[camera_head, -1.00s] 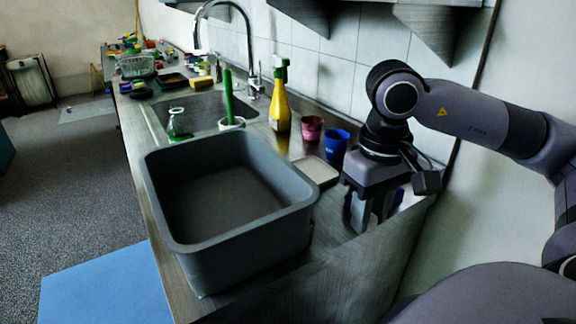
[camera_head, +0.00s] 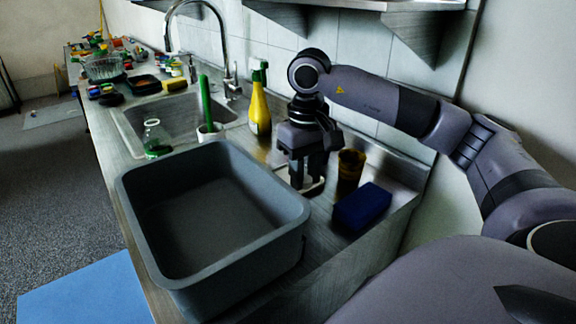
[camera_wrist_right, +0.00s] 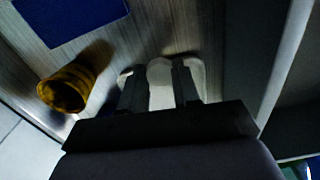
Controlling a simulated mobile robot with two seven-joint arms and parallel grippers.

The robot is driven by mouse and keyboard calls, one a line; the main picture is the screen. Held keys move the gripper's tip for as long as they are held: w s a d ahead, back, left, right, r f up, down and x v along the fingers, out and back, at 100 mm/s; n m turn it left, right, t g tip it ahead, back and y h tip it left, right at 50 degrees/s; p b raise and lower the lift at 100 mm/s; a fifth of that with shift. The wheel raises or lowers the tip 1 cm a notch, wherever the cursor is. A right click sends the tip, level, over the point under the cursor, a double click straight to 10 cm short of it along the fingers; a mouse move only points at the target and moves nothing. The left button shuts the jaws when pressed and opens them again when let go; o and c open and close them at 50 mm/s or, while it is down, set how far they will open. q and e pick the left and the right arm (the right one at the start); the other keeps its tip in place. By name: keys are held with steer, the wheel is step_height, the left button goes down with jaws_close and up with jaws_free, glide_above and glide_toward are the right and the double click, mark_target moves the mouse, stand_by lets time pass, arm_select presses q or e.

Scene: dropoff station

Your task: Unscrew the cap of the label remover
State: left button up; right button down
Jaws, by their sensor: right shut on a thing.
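My right gripper (camera_head: 306,178) points down over the worktop, just right of the grey basin. In the wrist view its two fingers (camera_wrist_right: 158,90) stand on either side of a pale, whitish thing (camera_wrist_right: 160,78) and are shut on it. The thing is blurred, and I cannot tell whether it is the label remover. A yellow bottle with a green top (camera_head: 260,108) stands upright by the wall, apart from the gripper. A clear bottle with a green lower part (camera_head: 154,140) stands behind the basin. I cannot tell which is the label remover. My left gripper is not in view.
The large grey basin (camera_head: 136,215) fills the front worktop. A yellow-brown cup (camera_head: 350,166) and a blue block (camera_head: 362,207) sit right of my right gripper; both also show in the wrist view. A sink with a tap (camera_head: 228,85) lies behind. Metal shelves hang above.

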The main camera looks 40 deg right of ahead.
steer(key=p, duration=0.1)
glide_above(288, 182)
steer(key=shift+s+a, duration=0.1)
steer(key=shift+f, duration=1.75)
steer(key=shift+f, duration=0.25)
steer(key=c, duration=0.8)
jaws_free()
steer(key=shift+r, duration=0.15)
step_height(288, 182, up, 8)
